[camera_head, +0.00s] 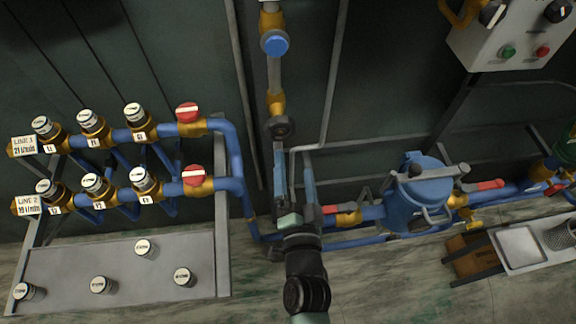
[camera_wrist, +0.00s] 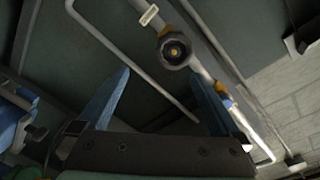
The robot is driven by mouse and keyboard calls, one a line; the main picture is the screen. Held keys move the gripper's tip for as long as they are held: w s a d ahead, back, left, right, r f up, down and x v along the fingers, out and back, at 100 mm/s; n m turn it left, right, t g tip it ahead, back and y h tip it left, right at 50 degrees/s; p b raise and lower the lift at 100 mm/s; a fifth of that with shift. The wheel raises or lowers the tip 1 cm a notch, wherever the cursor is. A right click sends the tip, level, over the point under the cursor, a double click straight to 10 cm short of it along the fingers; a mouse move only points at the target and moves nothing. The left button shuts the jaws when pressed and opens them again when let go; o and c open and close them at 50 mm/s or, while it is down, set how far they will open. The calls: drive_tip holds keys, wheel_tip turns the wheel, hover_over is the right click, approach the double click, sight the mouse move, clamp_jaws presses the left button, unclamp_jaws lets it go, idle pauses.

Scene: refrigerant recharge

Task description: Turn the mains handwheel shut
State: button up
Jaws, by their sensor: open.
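The handwheel (camera_head: 279,127) is a dark round wheel on a grey vertical pipe, with a brass fitting just above it. In the wrist view the handwheel (camera_wrist: 174,50) shows face-on with a pale-centred hub, on a slanting pipe with brass fittings. I take it as the mains one; no label is readable. My gripper (camera_head: 294,158) is open, its two blue fingers pointing up the picture, just below the wheel. In the wrist view my gripper (camera_wrist: 160,77) has empty room between its fingers, and the wheel lies beyond the tips, apart from them.
Two blue pipe lines with red valves (camera_head: 187,112) (camera_head: 194,174) stand at left, above a grey bench (camera_head: 125,270). A blue vessel (camera_head: 417,195) with red-handled valves is at right. A thin grey pipe (camera_head: 331,85) runs right of the wheel. A control box (camera_head: 515,45) hangs upper right.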

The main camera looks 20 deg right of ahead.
sight(281, 133)
drive_tip(key=n+p, duration=0.1)
drive_tip(key=n, duration=0.2)
drive_tip(key=a+n+p, duration=0.1)
drive_tip(key=n, duration=0.3)
drive_tip(key=n+y, duration=0.1)
drive_tip(key=n, duration=0.3)
drive_tip(key=shift+s+a+r+t+p, duration=0.4)
drive_tip(key=b+x, duration=0.1)
drive_tip(key=x, duration=0.8)
drive_tip(key=shift+w, duration=0.2)
drive_tip(key=shift+c, duration=0.2)
drive_tip(key=shift+f, duration=0.1)
drive_tip(key=c, duration=1.2)
drive_tip(key=shift+c, duration=0.2)
drive_tip(key=shift+s, duration=0.1)
